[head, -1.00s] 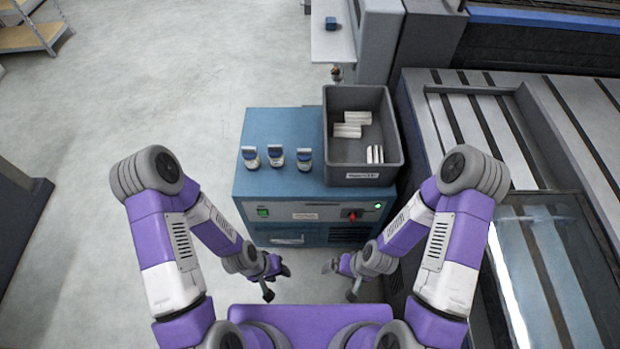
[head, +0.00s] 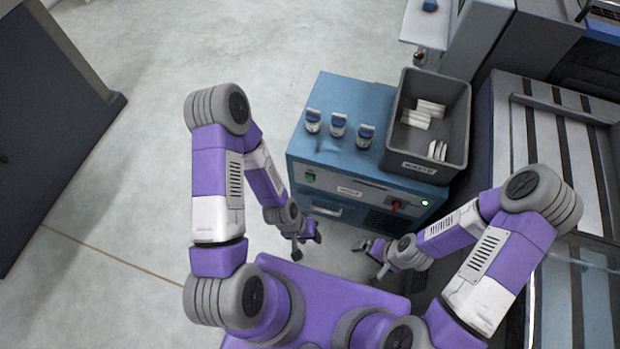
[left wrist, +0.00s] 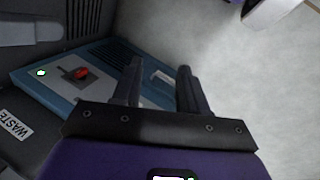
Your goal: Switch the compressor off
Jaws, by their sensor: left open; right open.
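The blue compressor cabinet (head: 345,92) stands ahead of me in the head view. Its front panel carries a red switch (head: 396,205) at the right, a lit green lamp (head: 424,203) beside it and a green button (head: 310,177) at the left. The left wrist view shows the red switch (left wrist: 80,73) on a grey plate and the lit lamp (left wrist: 41,72). My left gripper (head: 305,246) is open and empty, in front of and below the panel's left part. My right gripper (head: 370,262) is open and empty, low in front of the panel's right part. Neither touches the cabinet.
Several small blue-capped bottles (head: 338,125) stand on the cabinet top. A grey waste bin (head: 400,160) with white pieces sits at its right. A slatted machine bed (head: 560,150) is at the right. A dark cabinet (head: 50,120) is at the left. Floor between is clear.

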